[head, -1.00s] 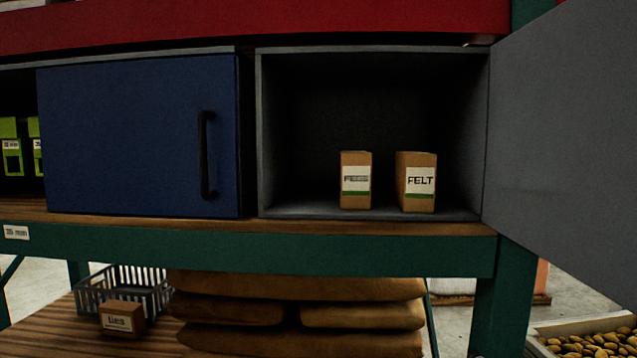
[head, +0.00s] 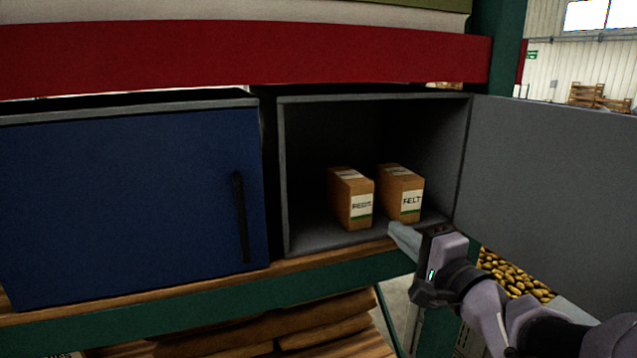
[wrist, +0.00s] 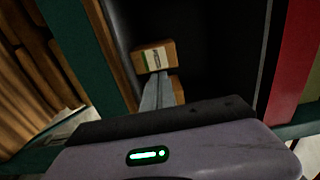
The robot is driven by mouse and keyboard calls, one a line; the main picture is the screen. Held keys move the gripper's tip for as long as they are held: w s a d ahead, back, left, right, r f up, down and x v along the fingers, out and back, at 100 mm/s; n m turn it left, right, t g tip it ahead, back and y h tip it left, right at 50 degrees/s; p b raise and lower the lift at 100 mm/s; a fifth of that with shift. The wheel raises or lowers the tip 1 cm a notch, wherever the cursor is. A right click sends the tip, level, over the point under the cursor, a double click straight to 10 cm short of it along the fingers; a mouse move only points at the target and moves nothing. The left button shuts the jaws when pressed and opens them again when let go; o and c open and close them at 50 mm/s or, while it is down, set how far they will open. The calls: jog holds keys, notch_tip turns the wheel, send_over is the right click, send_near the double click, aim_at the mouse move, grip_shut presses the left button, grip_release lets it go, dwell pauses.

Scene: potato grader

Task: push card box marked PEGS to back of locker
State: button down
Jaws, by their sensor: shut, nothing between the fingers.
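The card box marked PEGS (head: 341,190) stands upright on the floor of the open grey locker (head: 282,180), left of a like box marked FELT (head: 395,180). Its label is blurred but looks like PEGS. There is clear floor in front of it and dark space behind. My gripper (head: 392,230) is shut and empty at the locker's front edge, just in front of and below the FELT box. In the wrist view the shut fingers (wrist: 160,82) point toward the PEGS box (wrist: 153,56) and partly hide the FELT box (wrist: 179,91). I cannot tell whether they touch either.
The grey locker door (head: 550,180) stands open on the right, beside my arm. A closed blue locker (head: 130,200) with a black handle is on the left. A green shelf beam (head: 200,317) runs below, and a red beam (head: 240,55) above.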

jog(key=shift+x, duration=5.75)
jog(key=shift+p+x, duration=0.55)
jog(key=shift+x, duration=3.15)
jog(key=shift+p+x, duration=1.6)
jog(key=shift+x, duration=2.35)
jog(key=shift+s+a+f, duration=0.1)
jog(key=shift+s, duration=0.05)
jog(key=b, duration=0.5)
send_near(362, 201)
jog(key=shift+s+d, duration=0.2)
jog(key=shift+s, duration=0.45)
